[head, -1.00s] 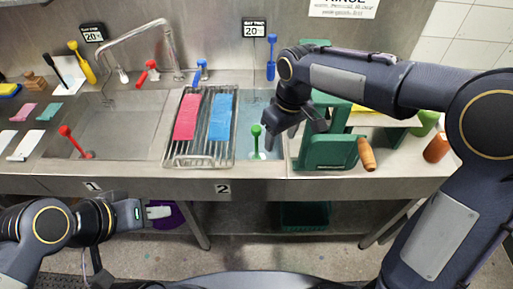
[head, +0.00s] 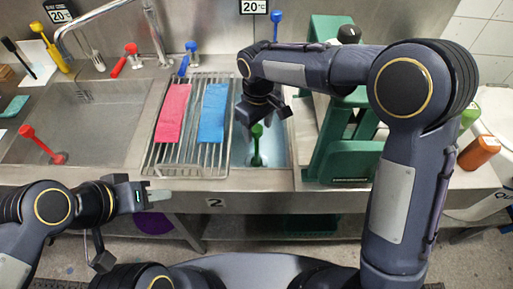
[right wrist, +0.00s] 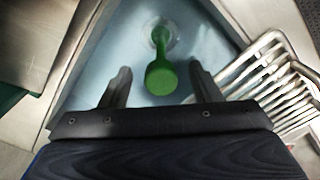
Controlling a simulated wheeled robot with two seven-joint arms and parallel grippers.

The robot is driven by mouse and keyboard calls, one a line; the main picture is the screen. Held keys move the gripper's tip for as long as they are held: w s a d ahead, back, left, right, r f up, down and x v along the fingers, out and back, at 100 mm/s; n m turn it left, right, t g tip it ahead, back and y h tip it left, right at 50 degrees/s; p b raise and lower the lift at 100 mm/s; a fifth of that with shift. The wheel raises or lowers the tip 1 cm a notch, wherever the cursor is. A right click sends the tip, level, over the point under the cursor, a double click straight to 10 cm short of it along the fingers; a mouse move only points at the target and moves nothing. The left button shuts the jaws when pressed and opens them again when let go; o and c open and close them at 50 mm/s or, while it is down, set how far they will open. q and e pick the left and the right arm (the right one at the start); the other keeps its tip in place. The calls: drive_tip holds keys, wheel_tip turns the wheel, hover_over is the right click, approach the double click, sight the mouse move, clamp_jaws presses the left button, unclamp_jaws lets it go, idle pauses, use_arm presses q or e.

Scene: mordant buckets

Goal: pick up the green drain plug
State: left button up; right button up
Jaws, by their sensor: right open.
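The green drain plug (head: 257,145) stands upright in the right sink basin, its knob on top of a thin stem. In the right wrist view the green drain plug (right wrist: 161,77) shows from above, its clear base on the basin floor. My right gripper (head: 264,112) is just above the plug. In the right wrist view my right gripper (right wrist: 158,82) is open, with one finger on each side of the green knob and a gap to both. My left gripper (head: 160,195) is low at the left, in front of the counter, away from the plug; its jaw gap is unclear.
A wire rack (head: 157,147) with pink (head: 174,112) and blue (head: 212,113) cloths lies left of the plug. A green stand (head: 340,158) is right of the basin.

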sight(256, 149)
drive_tip(key=f, duration=0.3)
drive_tip(key=f+p, duration=0.1)
drive_tip(key=f, duration=0.2)
drive_tip(key=shift+w+a, duration=0.15)
drive_tip(key=shift+a, duration=0.05)
drive_tip(key=shift+r, duration=0.1)
clamp_jaws()
